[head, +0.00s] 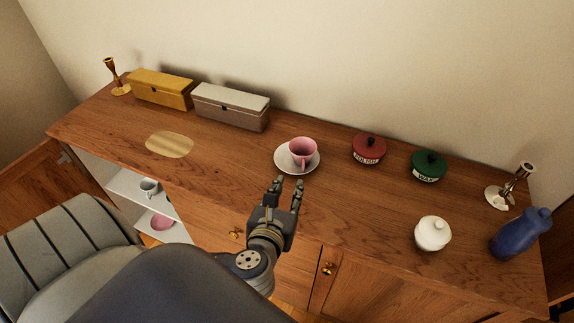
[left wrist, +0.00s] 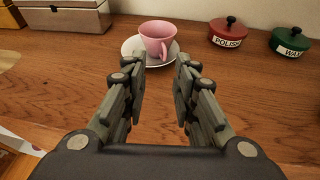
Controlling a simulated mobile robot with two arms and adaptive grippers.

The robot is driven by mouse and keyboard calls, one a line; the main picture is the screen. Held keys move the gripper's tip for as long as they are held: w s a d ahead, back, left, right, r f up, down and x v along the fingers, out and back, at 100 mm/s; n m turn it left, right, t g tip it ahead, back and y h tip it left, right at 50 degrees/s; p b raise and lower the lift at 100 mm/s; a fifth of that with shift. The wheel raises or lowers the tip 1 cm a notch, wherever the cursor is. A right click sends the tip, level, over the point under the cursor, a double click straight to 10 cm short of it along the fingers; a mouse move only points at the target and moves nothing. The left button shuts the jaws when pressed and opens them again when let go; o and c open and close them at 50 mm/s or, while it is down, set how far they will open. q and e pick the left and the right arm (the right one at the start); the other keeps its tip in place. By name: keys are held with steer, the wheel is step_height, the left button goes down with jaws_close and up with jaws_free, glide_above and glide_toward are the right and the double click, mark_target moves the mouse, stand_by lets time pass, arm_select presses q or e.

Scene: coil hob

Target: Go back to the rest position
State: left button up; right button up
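My left gripper (head: 289,184) is open and empty, just in front of a pink cup on a white saucer, apart from both. In the left wrist view its two fingers (left wrist: 160,80) stand wide with bare wood between them. The pink cup (head: 303,151) sits upright on the saucer (head: 283,163), its handle towards me. The cup also shows in the left wrist view (left wrist: 164,38), beyond the fingertips. My right gripper is not in either view.
An open shelf (head: 137,191) holds another cup.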

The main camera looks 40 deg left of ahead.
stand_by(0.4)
arm_select(q)
steer(key=s+d+f+n+g+h, duration=0.3)
steer(key=s+f+n+g, duration=0.3)
steer(key=n, duration=0.9)
steer(key=s+d+f+n+g+h, duration=0.3)
steer(key=s+f+n, duration=0.4)
steer(key=n, duration=0.8)
steer(key=s+f+g, duration=0.2)
steer(key=s+f, duration=0.1)
steer(key=f, duration=2.4)
steer(key=s+a+f+g, duration=0.1)
steer(key=s+a+f, duration=0.2)
steer(key=s+f, duration=1.1)
steer(key=shift+s+f+y, duration=0.3)
steer(key=shift+s, duration=0.95)
